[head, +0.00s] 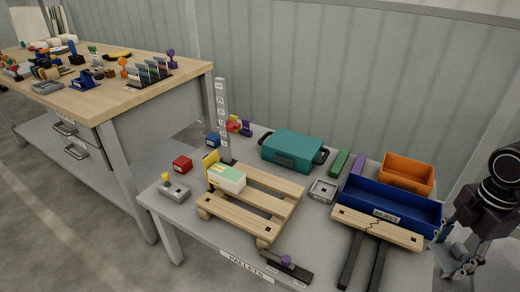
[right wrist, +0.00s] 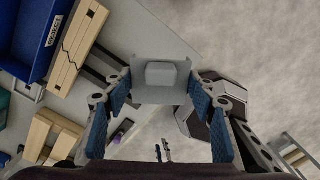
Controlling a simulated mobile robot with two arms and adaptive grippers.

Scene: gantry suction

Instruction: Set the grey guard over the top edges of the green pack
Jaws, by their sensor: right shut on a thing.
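The green pack (head: 228,176), pale green on top with white sides, sits on the wooden pallet (head: 250,221) at its back left corner. A yellow piece (head: 210,165) stands against its left side. My right gripper (head: 464,265) hangs at the right edge of the head view, off the table's right end and far from the pack. In the right wrist view, my right gripper (right wrist: 160,98) has its blue-padded fingers either side of the grey guard (right wrist: 162,75), a flat plate with a raised block, and is shut on it. My left gripper is not in view.
A blue reject bin (head: 390,207), an orange bin (head: 406,174) and a split wooden board (head: 375,228) lie between my right gripper and the pallet. A teal case (head: 292,150) stands behind the pallet. A grey marked post (head: 222,120) rises behind the pack.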

